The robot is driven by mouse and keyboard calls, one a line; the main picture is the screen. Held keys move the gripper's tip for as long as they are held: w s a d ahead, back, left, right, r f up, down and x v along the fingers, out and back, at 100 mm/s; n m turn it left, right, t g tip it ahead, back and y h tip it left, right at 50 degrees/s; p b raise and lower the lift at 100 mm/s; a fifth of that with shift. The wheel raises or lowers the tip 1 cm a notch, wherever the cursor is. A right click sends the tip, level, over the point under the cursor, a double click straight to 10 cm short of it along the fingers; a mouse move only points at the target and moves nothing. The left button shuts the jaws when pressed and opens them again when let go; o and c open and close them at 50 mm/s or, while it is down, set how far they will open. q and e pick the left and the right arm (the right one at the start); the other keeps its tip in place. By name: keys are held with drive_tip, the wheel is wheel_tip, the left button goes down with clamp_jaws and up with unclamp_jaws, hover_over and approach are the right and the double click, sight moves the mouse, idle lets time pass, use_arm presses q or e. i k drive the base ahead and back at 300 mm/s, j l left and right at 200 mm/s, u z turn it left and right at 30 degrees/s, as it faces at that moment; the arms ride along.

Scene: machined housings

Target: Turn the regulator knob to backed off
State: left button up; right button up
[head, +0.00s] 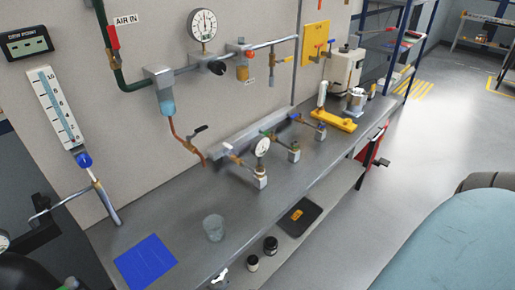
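The likely regulator knob is a black knob (217,68) on the air pipe fixed to the wall, at the upper middle of the head view. It sits below and slightly right of a round white-faced pressure gauge (203,25). The knob is small here, and I cannot read its setting from it. The gauge's needle points roughly upward; its scale is too small to read. No gripper touches the knob. Neither of my grippers can be made out in this view.
A filter with a blue bowl (167,105) hangs left of the knob. A red-tagged AIR IN valve (113,38) is at the upper left. The grey bench (185,215) below carries a clear beaker (213,228), a blue mat (145,262) and a small gauge (262,147).

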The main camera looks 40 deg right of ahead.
sight(218, 68)
drive_tip(key=k+l+z, duration=0.1)
drive_tip(key=l+z, duration=0.75)
drive_tip(key=l, duration=0.2)
